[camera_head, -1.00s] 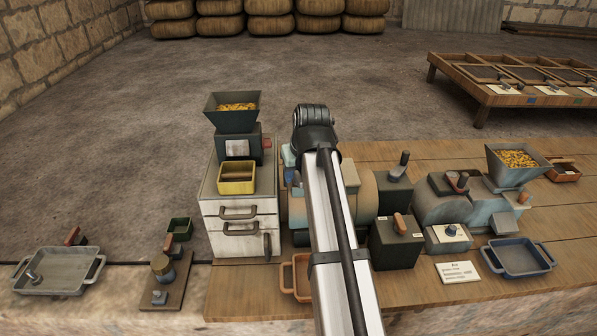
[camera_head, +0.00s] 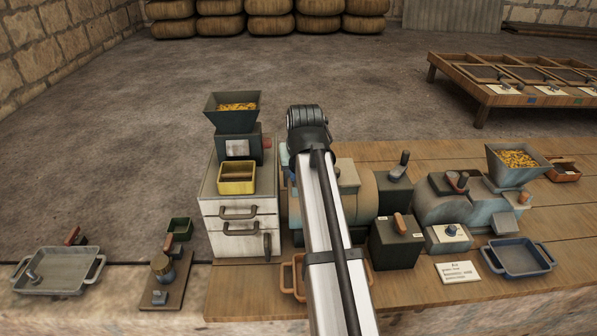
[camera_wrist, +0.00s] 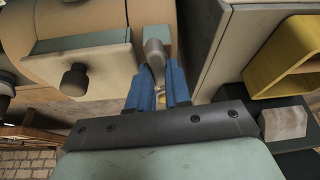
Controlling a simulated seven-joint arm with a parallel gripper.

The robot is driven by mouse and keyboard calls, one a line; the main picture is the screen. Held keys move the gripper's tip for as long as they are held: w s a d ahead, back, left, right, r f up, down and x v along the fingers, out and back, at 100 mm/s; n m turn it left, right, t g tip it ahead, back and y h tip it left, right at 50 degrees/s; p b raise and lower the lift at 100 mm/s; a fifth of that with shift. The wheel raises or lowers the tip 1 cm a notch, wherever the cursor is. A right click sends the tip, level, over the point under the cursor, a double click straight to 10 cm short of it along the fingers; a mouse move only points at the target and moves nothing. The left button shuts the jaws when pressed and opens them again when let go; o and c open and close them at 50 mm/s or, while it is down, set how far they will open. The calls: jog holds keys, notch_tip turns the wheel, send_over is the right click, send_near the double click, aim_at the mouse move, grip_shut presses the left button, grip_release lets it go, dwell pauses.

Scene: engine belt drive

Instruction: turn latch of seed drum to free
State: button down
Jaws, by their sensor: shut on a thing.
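The seed drum is a tan drum with a pale green-grey box face; in the wrist view its body (camera_wrist: 160,12) runs along the top, and in the head view (camera_head: 364,200) it shows right of my arm. The latch, a grey rounded lever (camera_wrist: 154,52), stands at the drum's side in the wrist view. My gripper (camera_wrist: 159,88) has blue fingers and is shut on the lever's end. In the head view my arm hides the latch and the gripper.
A pale cabinet (camera_head: 240,222) with a yellow tray (camera_head: 237,178) stands close left of the drum. A dark knob (camera_wrist: 75,78) sticks out of the drum's box. A dark green block with an orange lever (camera_head: 396,243) stands right of my arm. An orange tray (camera_head: 288,278) lies partly under the arm.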

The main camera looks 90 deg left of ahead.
jog(key=shift+m+t, duration=0.3)
jog(key=shift+m, duration=0.5)
jog(key=c, duration=1.1)
grip_release()
jog(key=shift+o, duration=0.2)
jog(key=v, duration=1.4)
jog(key=shift+s+f, duration=0.1)
